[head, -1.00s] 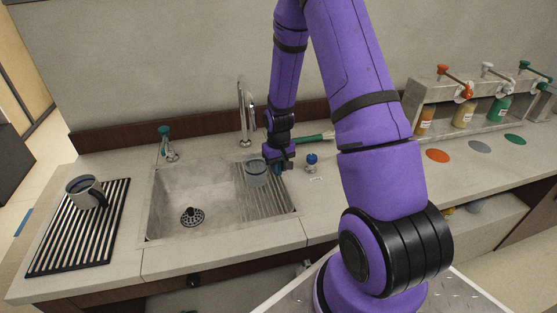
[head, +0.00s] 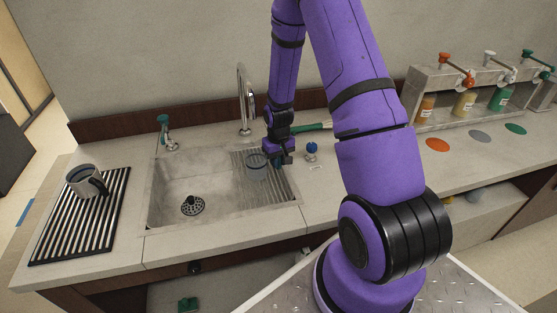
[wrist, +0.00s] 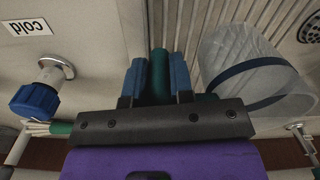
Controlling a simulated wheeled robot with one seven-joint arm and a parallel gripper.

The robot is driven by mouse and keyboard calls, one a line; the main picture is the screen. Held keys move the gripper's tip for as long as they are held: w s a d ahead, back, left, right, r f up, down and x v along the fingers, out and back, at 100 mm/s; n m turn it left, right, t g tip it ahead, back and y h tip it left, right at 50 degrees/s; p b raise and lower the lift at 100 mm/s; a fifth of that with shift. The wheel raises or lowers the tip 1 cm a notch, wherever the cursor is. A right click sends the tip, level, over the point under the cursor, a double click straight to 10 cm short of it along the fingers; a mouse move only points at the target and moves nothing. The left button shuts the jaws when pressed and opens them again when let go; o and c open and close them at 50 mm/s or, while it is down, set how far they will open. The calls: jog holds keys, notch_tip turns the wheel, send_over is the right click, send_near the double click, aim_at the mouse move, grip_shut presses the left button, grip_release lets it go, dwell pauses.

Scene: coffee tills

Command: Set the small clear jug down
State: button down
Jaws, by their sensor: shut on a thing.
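The small clear jug (head: 256,168) has a dark blue band and stands upright over the ribbed drainer (head: 282,187) at the right side of the sink. It also shows in the wrist view (wrist: 235,55), right of the fingers. My gripper (head: 279,157) is at the jug's right side. In the wrist view my gripper (wrist: 158,78) has its blue fingers shut on the jug's green handle (wrist: 160,70). The jug's base is at or very near the ribs; I cannot tell whether it touches.
The sink basin (head: 170,205) is left of the jug. A blue-knobbed tap (head: 312,149) stands close right of my gripper, with a green-handled brush (head: 312,128) behind. The tall faucet (head: 243,100) is behind the sink. A mug (head: 82,181) stands on the black rack (head: 75,235).

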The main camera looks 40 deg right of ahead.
jog(key=shift+f, duration=0.45)
jog(key=c, duration=0.9)
grip_release()
jog(key=shift+r, duration=0.1)
